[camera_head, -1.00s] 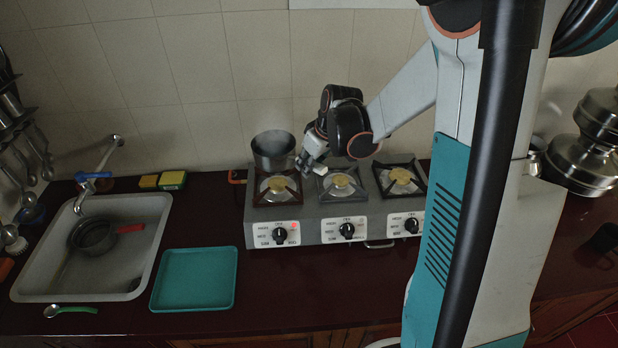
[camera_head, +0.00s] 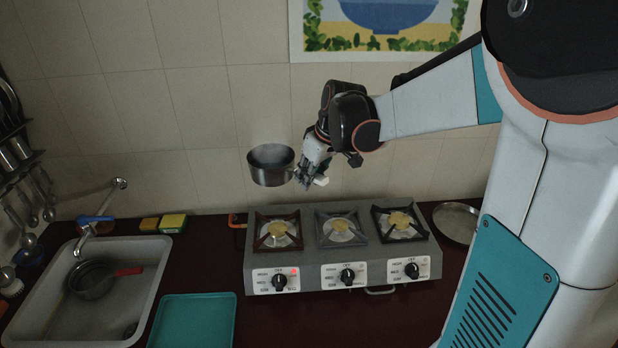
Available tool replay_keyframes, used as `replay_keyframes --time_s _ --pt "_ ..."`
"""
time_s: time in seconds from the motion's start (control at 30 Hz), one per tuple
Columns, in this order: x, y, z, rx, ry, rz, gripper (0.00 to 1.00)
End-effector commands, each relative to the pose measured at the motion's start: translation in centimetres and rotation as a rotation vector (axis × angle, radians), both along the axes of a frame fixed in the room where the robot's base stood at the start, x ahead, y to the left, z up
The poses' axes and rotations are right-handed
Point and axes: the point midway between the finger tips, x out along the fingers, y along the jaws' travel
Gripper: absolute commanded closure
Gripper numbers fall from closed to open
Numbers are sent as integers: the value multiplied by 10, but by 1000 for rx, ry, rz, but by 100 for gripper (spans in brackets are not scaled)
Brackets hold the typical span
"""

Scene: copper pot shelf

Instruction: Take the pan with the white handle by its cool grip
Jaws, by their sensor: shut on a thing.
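The pan (camera_head: 270,172), a dark metal pot, hangs in the air above the left burner, roughly level and clear of the stove. My gripper (camera_head: 308,178) is at the pan's right side, shut on its handle. A small white end (camera_head: 321,181) of the handle shows past the fingers; the rest of the grip is hidden by them. The stove's left burner (camera_head: 278,233) is empty beneath the pan, and a red light shows by its knob.
The other two burners are bare. A teal tray (camera_head: 196,318) lies empty left of the stove (camera_head: 340,272). The sink (camera_head: 150,262) holds another pan with a red handle (camera_head: 92,279). Sponges (camera_head: 173,222) lie by the wall. A round metal dish (camera_head: 458,221) is at right.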

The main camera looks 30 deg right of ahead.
Motion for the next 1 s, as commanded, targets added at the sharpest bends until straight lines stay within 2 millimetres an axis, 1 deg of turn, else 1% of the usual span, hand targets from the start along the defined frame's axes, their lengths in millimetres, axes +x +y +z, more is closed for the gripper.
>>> replay_keyframes --time_s 0.03,0.63,1.0 --pt "1 0 5 1 -2 0 100" --pt "0 0 33 1 -2 0 100" --pt "1 0 35 1 -2 0 100"
